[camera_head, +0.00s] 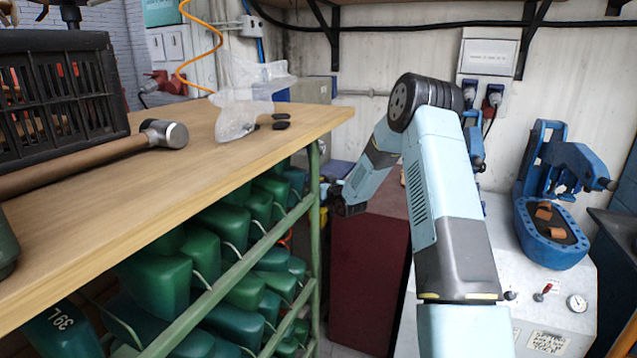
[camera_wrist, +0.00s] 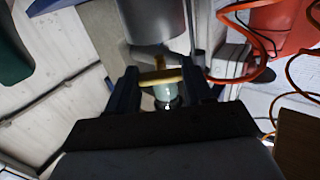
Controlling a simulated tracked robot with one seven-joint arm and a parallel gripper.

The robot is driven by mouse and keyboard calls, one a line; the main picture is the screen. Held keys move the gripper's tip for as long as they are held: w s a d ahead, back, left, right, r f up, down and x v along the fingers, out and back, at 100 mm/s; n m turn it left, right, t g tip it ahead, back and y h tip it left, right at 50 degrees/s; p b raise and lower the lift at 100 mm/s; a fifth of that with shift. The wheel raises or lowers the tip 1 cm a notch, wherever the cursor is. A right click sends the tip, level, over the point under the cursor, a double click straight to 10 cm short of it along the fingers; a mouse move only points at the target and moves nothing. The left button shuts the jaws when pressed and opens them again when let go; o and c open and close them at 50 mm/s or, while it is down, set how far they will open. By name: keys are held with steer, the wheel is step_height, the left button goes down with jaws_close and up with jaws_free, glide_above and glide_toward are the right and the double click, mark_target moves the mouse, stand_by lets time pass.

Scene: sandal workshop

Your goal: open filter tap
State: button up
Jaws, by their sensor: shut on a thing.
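In the wrist view, the two dark fingers of my gripper (camera_wrist: 160,88) stand either side of a small yellow tap (camera_wrist: 160,76) and are shut on it. The yellow bar of the tap lies crosswise between the fingers. A grey cylindrical filter body (camera_wrist: 152,22) is just beyond the tap. A small pale, clear part (camera_wrist: 166,97) shows right below the yellow bar, between the fingers. In the head view, my gripper (camera_head: 347,206) is low behind the end of the workbench, and the tap it holds cannot be made out there.
The wooden workbench (camera_head: 200,165) is at left, with a hammer (camera_head: 165,134), a black crate (camera_head: 60,95) and a plastic bag (camera_head: 240,105). Green lasts (camera_head: 160,275) fill the rack below. A blue press (camera_head: 550,230) stands at right. Orange hose (camera_wrist: 235,75) loops beside my gripper.

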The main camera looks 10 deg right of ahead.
steer(key=shift+n, duration=2.2)
steer(key=shift+c, duration=0.3)
steer(key=o, duration=1)
steer(key=shift+o, duration=0.2)
steer(key=v, duration=1.3)
steer(key=shift+s, duration=0.4)
steer(key=shift+d, duration=0.1)
